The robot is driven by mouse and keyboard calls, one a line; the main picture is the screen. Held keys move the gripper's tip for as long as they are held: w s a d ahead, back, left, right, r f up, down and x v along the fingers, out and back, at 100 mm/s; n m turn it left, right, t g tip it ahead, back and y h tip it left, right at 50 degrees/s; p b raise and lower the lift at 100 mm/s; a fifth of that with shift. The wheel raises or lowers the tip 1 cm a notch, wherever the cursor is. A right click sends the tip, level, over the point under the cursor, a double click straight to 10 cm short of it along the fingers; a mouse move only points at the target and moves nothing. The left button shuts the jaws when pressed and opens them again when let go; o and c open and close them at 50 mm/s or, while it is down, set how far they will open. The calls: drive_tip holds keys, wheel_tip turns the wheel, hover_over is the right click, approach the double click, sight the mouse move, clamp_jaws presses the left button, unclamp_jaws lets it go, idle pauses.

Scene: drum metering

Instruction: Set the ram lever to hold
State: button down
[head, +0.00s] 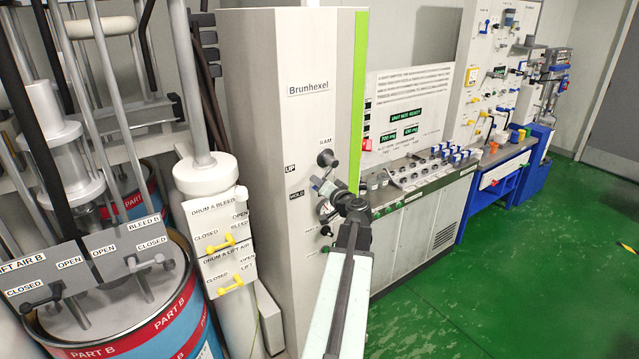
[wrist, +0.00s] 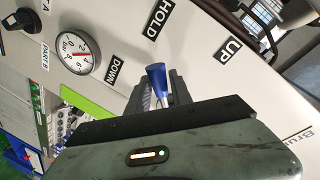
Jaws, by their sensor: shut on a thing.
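The ram lever has a blue handle (wrist: 156,77), seen in the wrist view in front of the white cabinet panel. My gripper (wrist: 161,96) is shut on the lever, with a dark finger on each side. The HOLD label (wrist: 153,19) is above the handle, the DOWN label (wrist: 116,70) is to its left and the UP label (wrist: 233,48) is to its right. The lever's pivot is hidden, so its exact setting is unclear. In the head view my gripper (head: 324,187) is at the Brunhexel cabinet (head: 300,60), beside the HOLD label, and covers the lever.
A pressure gauge (wrist: 76,53) and a black knob (wrist: 22,19) are close by on the panel. Drum A yellow valve handles (head: 220,243) and a Part B drum (head: 110,348) stand left. A workbench (head: 415,205) runs right. Green floor (head: 500,280) is clear.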

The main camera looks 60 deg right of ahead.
drive_tip(key=shift+w+a+f, duration=0.1)
drive_tip(key=shift+a+f, duration=0.05)
drive_tip(key=c, duration=1.1)
unclamp_jaws()
drive_tip(key=shift+c, duration=0.2)
drive_tip(key=shift+s, duration=0.2)
drive_tip(key=p+v, duration=0.1)
drive_tip(key=v, duration=0.6)
drive_tip(key=shift+s+a, duration=0.2)
drive_tip(key=shift+s, duration=0.05)
